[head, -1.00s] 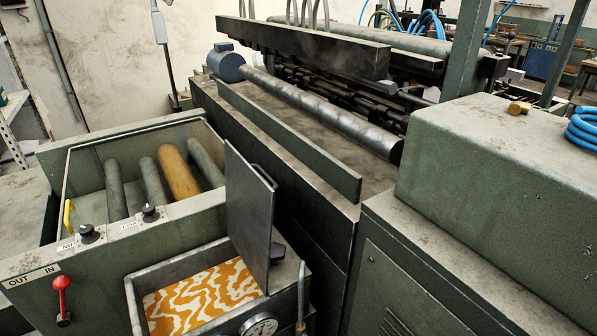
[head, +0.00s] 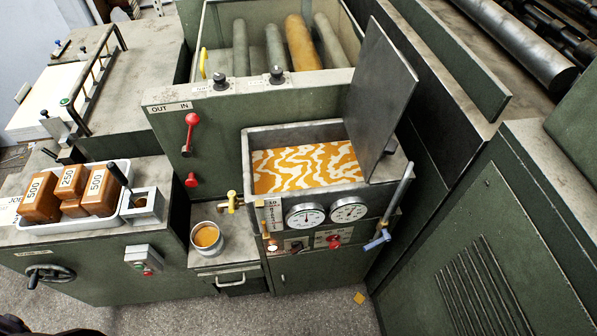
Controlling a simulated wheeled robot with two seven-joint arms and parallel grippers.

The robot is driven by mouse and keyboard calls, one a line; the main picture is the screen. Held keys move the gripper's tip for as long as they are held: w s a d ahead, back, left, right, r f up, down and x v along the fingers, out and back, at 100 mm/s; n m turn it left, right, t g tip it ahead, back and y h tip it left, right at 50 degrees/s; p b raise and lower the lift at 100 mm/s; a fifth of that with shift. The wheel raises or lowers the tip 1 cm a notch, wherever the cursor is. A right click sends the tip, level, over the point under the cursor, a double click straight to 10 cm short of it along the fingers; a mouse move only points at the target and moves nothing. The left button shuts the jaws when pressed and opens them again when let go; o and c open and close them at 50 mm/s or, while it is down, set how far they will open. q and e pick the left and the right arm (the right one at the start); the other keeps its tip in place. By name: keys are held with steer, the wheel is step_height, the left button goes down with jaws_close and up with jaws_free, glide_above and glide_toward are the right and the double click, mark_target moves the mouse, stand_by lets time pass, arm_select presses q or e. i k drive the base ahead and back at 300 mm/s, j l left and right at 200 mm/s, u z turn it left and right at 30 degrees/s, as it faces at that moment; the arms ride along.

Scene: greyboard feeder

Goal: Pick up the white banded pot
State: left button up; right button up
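A small round pot (head: 199,255) with a pale rim and orange contents stands upright on the low grey ledge (head: 238,248) at the lower middle of the head view. It looks like the white banded pot, though its side is too small for me to make out a band clearly. It sits below a brass tap (head: 233,201) and left of the gauges. Nothing touches it from above. Neither of my grippers shows in this view.
An open trough (head: 250,133) holds orange-and-white marbled liquid. Gauges (head: 305,216) and a valve lever (head: 400,205) project beside the ledge. The floor (head: 315,315) in front is mostly clear.

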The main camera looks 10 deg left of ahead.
mark_target(206, 236)
steer(key=j+u, duration=0.2)
steer(key=u, duration=0.3)
steer(key=i+j+u, duration=0.1)
steer(key=u, duration=0.4)
